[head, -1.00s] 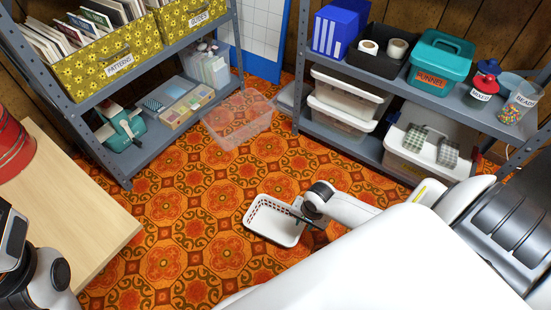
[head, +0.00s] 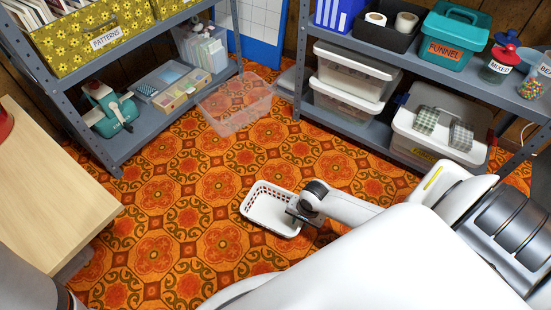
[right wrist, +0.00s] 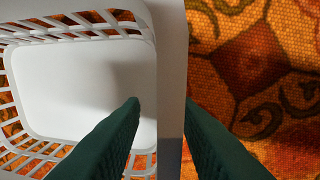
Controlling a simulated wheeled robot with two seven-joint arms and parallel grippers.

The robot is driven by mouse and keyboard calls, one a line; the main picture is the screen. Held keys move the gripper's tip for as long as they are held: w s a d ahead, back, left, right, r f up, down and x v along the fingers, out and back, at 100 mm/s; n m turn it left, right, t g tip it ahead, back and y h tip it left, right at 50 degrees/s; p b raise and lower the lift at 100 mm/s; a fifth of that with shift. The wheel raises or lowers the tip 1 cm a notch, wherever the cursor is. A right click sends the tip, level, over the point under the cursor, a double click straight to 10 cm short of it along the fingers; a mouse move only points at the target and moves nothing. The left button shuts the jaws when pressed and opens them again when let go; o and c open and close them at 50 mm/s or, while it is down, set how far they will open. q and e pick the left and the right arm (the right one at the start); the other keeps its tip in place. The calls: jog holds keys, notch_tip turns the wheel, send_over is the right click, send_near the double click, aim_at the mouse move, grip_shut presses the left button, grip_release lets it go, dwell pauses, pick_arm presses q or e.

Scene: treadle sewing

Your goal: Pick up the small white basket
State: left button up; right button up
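The small white basket (head: 259,222) has slotted sides and sits on the patterned floor in the middle of the head view. My right gripper (head: 297,214) is at its right end. In the right wrist view, the two dark green fingers of my right gripper (right wrist: 163,105) straddle one basket wall (right wrist: 171,70). One finger is inside the basket and the other outside over the floor. A gap shows between the inner finger and the wall, so the gripper looks open. My left gripper is out of view; only part of my left arm shows at the lower left.
A clear plastic bin (head: 236,103) stands on the floor behind the basket. A grey shelf (head: 185,105) is at the left and another grey shelf (head: 480,85) at the right, both loaded. A pale wooden table (head: 50,190) is at left. Floor around the basket is clear.

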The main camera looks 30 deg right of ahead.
jog(key=shift+f, duration=0.1)
grip_shut()
dwell(0.3)
